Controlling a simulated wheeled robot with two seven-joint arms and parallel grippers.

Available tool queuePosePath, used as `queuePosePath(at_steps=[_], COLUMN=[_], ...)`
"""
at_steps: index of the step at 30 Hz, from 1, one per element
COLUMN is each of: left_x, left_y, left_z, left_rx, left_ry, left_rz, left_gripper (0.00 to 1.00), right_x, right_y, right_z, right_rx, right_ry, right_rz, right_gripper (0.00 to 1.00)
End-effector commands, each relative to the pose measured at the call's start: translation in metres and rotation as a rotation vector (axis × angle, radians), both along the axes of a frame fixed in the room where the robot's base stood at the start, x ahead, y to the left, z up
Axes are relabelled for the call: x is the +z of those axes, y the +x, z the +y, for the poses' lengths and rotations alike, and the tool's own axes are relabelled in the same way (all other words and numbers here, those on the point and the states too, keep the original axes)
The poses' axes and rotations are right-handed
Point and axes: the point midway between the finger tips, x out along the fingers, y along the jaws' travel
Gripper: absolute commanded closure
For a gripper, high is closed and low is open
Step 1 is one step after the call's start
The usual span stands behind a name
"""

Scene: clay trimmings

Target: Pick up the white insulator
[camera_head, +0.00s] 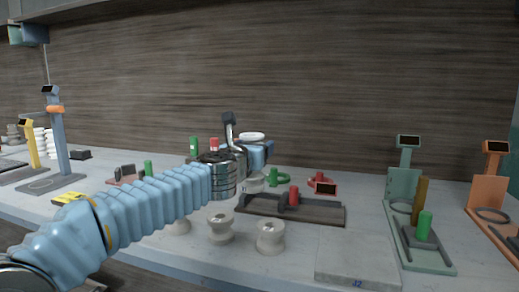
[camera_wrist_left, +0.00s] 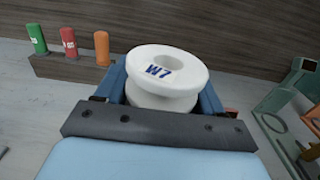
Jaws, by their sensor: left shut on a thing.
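The white insulator (camera_wrist_left: 165,75), a spool shape marked "W7" on its top flange, sits between the two blue fingers of my left gripper (camera_wrist_left: 162,92) in the left wrist view. In the head view my left gripper (camera_head: 258,154) is shut on it, and the insulator's white top (camera_head: 252,136) shows against the wooden wall, seemingly above the table. My wrist and gripper hide part of its lower body. My right gripper is not in view.
Beige insulators (camera_head: 219,227) stand on the table's front part, another (camera_head: 270,237) beside them. A dark rack (camera_head: 320,210) holds a red cylinder. A green gauge stand (camera_head: 404,170) and an orange one (camera_head: 494,185) stand right.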

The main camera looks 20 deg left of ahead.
Motion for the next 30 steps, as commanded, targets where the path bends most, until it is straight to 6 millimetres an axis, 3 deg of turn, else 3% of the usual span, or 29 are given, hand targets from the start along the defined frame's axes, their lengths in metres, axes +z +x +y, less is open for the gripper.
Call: queuePosePath(at_steps=[6, 15, 22, 30], left_x=[0.001, 0.002, 0.006, 0.03], left_y=[-0.055, -0.107, -0.123, -0.125], left_z=[0.003, 0.004, 0.005, 0.005], left_rx=[0.0, 0.001, 0.001, 0.001], left_ry=[0.0, 0.0, 0.001, 0.001], left_rz=[-0.005, -0.005, -0.004, -0.003], left_gripper=[0.88, 0.88, 0.88, 0.88], right_x=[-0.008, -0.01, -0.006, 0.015], right_y=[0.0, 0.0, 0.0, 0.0], right_z=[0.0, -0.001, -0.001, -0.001], right_rx=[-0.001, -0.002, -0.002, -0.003], right_ry=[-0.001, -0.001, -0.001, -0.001], right_rz=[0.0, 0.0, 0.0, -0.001], right_gripper=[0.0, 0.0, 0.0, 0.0])
